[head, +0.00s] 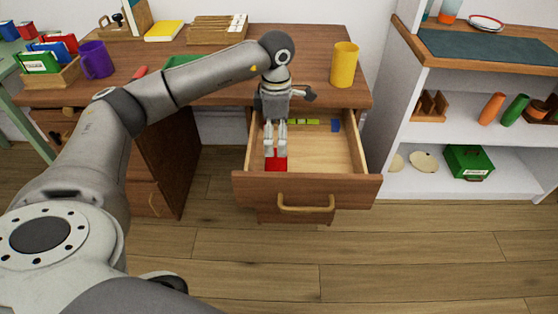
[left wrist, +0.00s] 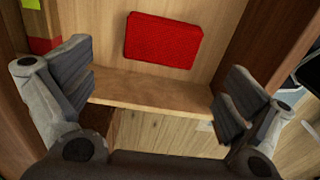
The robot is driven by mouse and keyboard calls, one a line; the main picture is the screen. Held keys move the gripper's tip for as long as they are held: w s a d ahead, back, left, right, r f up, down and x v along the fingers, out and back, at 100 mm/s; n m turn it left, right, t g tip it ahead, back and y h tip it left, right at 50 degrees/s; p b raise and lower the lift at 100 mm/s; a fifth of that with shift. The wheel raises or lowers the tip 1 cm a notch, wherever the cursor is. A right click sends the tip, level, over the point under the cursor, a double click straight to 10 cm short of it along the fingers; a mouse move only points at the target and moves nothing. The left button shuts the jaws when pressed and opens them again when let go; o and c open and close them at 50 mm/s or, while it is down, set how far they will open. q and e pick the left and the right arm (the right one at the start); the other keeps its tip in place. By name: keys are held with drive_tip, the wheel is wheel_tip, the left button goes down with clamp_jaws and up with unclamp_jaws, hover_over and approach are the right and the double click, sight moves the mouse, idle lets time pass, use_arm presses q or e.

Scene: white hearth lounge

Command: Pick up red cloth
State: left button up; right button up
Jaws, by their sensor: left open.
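The red cloth (head: 276,164) is a small flat rectangle inside the open drawer (head: 345,178), near its front. In the left wrist view the cloth (left wrist: 163,40) lies on the drawer's wooden floor, beyond the fingers and in line with the gap between them. My left gripper (head: 276,152) reaches down into the drawer, and its fingers hide part of the cloth in the head view. In the left wrist view the gripper (left wrist: 160,88) has its fingers wide apart with nothing between them. My right gripper is not in view.
Green pieces (head: 304,122) and a blue item (head: 335,126) lie at the drawer's back. The drawer walls stand close around my left gripper. A yellow cup (head: 344,65) and a purple mug (head: 96,60) stand on the desk. A white shelf (head: 400,120) is at right.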

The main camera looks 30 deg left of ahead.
sight(276, 160)
use_arm(q)
wheel_tip(276, 160, down, 9)
drive_tip(key=shift+s+r+b, duration=0.1)
drive_tip(key=shift+s+b, duration=0.05)
drive_tip(key=shift+b, duration=0.6)
drive_tip(key=shift+c, duration=0.3)
drive_tip(key=c, duration=0.7)
